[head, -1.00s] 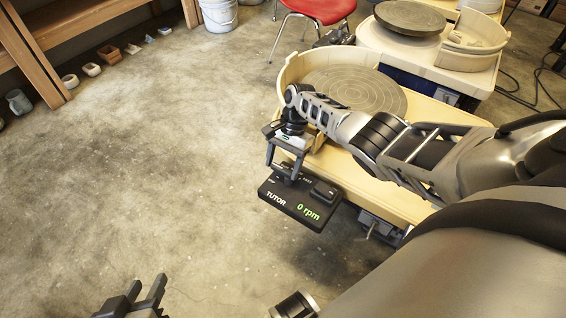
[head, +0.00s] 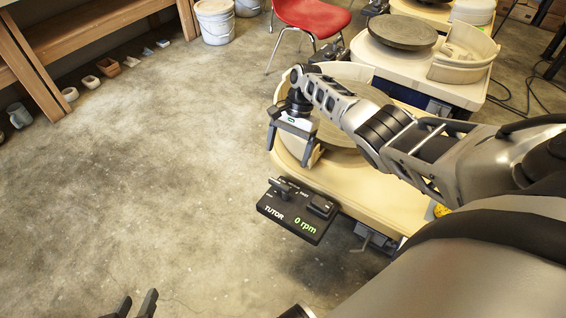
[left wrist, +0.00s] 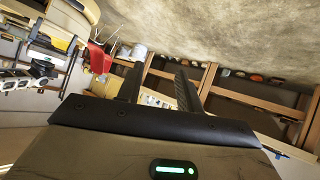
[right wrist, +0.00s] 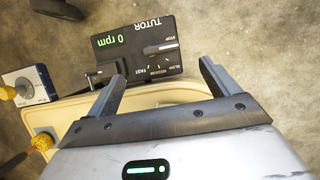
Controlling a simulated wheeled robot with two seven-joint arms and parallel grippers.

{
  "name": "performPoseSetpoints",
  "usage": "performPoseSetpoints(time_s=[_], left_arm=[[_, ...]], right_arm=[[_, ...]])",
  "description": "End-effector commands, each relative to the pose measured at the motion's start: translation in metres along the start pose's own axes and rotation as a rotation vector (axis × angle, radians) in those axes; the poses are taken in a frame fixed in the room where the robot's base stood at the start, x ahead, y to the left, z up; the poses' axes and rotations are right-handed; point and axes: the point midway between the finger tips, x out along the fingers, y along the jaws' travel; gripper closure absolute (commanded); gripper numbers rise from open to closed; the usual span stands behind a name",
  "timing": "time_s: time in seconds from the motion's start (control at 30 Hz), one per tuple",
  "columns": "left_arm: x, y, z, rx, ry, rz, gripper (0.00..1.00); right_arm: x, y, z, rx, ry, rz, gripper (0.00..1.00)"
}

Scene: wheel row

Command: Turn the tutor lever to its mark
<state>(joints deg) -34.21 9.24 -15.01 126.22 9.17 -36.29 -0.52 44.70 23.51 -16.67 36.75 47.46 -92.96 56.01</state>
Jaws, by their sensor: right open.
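The black tutor box (head: 300,211) is at the front edge of the nearest wheel. Its green display reads 0 rpm. Its dark lever (head: 281,187) stands at the box's left end. The right wrist view also shows the box (right wrist: 135,62) and lever (right wrist: 161,47), with printed STOP, SLOW, MEDIUM and FAST labels. The lever lies near STOP; its exact alignment is hard to tell. My right gripper (head: 290,146) is open and empty, apart from the lever, over the wheel's near edge. My left gripper (head: 138,302) is open and empty at the bottom, far from the box.
The cream wheel table (head: 380,190) lies under my right arm. A second wheel (head: 402,31) and a red chair (head: 312,14) stand behind. White buckets (head: 216,20) and a wooden shelf (head: 90,38) are at the back left. The floor left of the box is clear.

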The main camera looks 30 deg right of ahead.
Motion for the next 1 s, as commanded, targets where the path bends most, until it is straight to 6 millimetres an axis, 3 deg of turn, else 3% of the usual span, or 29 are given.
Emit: performPoseSetpoints(time_s=[0.03,0.1,0.3,1.0], left_arm=[[-0.008,0.001,-0.008,-0.003,0.013,-0.006,0.64],[-0.014,0.001,-0.013,-0.006,0.028,-0.013,0.64],[-0.022,0.000,-0.017,-0.006,0.045,-0.026,0.64],[-0.024,0.001,-0.017,-0.005,0.043,-0.024,0.64]], right_arm=[[-0.017,-0.001,0.001,-0.001,0.002,-0.003,0.13],[-0.030,-0.001,0.001,-0.001,0.002,-0.002,0.13],[-0.055,0.000,0.000,-0.001,0.001,0.000,0.13],[-0.062,0.000,0.000,-0.001,0.000,0.001,0.13]])
